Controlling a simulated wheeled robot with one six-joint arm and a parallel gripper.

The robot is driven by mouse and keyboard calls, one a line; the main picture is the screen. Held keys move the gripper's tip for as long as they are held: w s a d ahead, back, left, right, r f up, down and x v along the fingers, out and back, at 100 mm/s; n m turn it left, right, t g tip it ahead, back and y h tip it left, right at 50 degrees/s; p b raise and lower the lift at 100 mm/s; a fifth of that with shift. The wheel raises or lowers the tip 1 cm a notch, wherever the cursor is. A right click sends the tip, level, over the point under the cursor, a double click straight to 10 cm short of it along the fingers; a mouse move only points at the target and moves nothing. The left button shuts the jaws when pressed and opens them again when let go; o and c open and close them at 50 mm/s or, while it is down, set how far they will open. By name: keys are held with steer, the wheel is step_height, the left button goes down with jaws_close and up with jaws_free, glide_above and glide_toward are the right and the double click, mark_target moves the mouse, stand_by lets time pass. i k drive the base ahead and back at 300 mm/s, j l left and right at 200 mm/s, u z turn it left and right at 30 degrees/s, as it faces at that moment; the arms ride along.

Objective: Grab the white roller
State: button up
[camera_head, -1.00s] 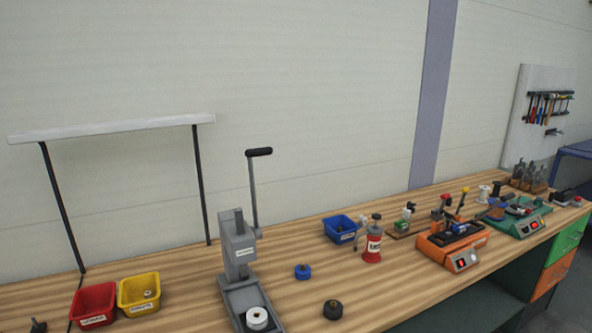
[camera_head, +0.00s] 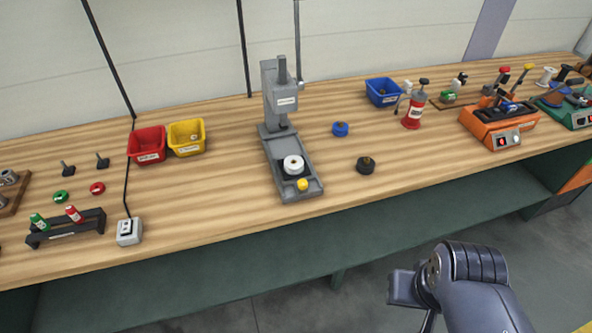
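The white roller (camera_head: 293,164) sits on the base of the grey lever press (camera_head: 279,112), with a dark ring under it and a yellow knob (camera_head: 302,184) just in front. Part of my arm shows at the bottom right, in front of the bench and well apart from the roller. My gripper's fingers cannot be made out, so I cannot tell whether they are open or shut.
A blue roller (camera_head: 340,129) and a black roller (camera_head: 366,165) stand right of the press. Red (camera_head: 148,161) and yellow (camera_head: 200,150) bins stand left. A red bottle (camera_head: 414,112) and an orange machine (camera_head: 478,130) stand right. The bench front is mostly clear.

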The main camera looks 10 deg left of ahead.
mark_target(291, 169)
steer(key=i+j+z, duration=0.1)
steer(key=j+z, duration=0.7)
steer(key=j, duration=0.25)
